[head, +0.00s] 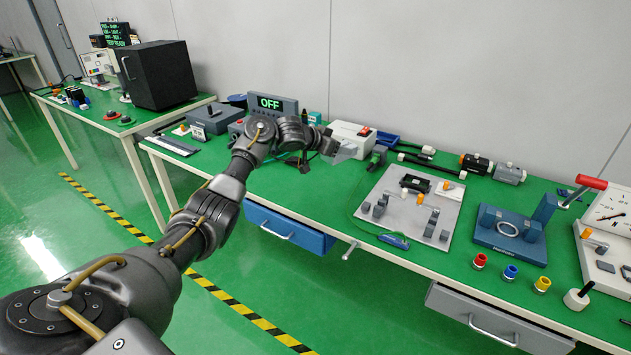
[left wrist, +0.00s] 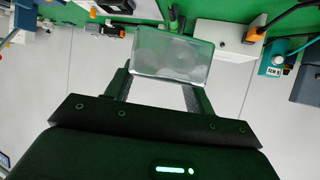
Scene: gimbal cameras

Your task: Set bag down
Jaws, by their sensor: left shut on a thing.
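My left gripper (head: 330,146) is at the end of the arm reaching over the green workbench (head: 290,183), near its back. It is shut on a clear, see-through bag (head: 346,152), which shows just past the fingertips, in front of a white box. In the left wrist view the bag (left wrist: 170,57) spans between the two fingers of the gripper (left wrist: 160,78) as a greyish rectangle with faint rounded shapes. Whether it touches the bench is hard to tell. My right gripper is not in view.
The white box (head: 348,137) with an orange switch stands behind the bag. A display reading OFF (head: 270,103) stands left of it. A light fixture plate (head: 409,236) and a blue press base (head: 510,241) lie to the right. The bench's front left is mostly clear.

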